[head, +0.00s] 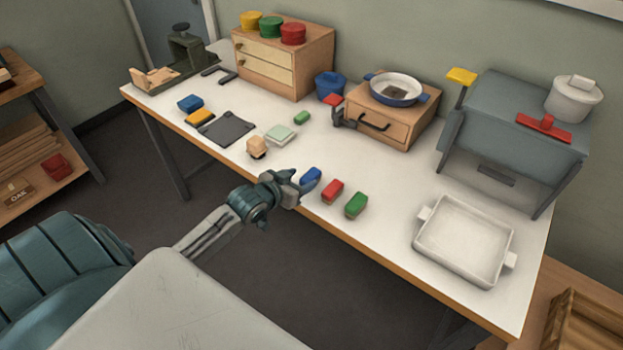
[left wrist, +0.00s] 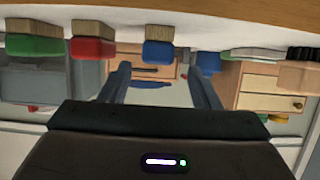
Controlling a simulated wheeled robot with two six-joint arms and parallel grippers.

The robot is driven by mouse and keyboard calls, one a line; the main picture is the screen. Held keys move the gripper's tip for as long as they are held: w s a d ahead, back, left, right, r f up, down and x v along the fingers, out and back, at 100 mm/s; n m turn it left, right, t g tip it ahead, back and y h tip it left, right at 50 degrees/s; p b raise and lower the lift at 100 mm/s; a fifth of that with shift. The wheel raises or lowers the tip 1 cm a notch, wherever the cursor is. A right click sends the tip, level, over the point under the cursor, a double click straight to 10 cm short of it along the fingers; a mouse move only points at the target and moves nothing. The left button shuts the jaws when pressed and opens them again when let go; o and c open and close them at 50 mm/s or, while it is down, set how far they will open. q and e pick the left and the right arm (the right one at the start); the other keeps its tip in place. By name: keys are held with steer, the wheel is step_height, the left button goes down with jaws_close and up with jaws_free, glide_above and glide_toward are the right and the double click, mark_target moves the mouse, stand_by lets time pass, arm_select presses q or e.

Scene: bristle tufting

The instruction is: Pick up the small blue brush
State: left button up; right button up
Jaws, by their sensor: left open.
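A small blue brush (head: 311,176) lies near the table's front edge, at the left end of a row with a red brush (head: 332,191) and a green brush (head: 356,205). My left gripper (head: 297,188) is open right beside the blue brush, at the front edge. In the left wrist view, which looks upside down, the blue brush (left wrist: 158,52) with its wooden part lies ahead, between the lines of my two open fingers (left wrist: 159,75). The jaws hold nothing. I cannot tell whether the fingers touch the brush. My right gripper is not in view.
The red brush stands close on the right of the blue one. A wooden block (head: 257,147), a pale green pad (head: 280,134) and a dark plate (head: 226,129) lie farther left. A white tray (head: 464,241) sits at right. The table (head: 375,180) behind the brushes is clear.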

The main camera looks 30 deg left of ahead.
mark_target(310, 175)
arm_select(q)
steer(key=x, duration=0.2)
steer(key=p+x, duration=0.1)
steer(key=x, duration=0.2)
steer(key=shift+d, duration=0.25)
steer(key=shift+c, duration=0.5)
steer(key=c, duration=1)
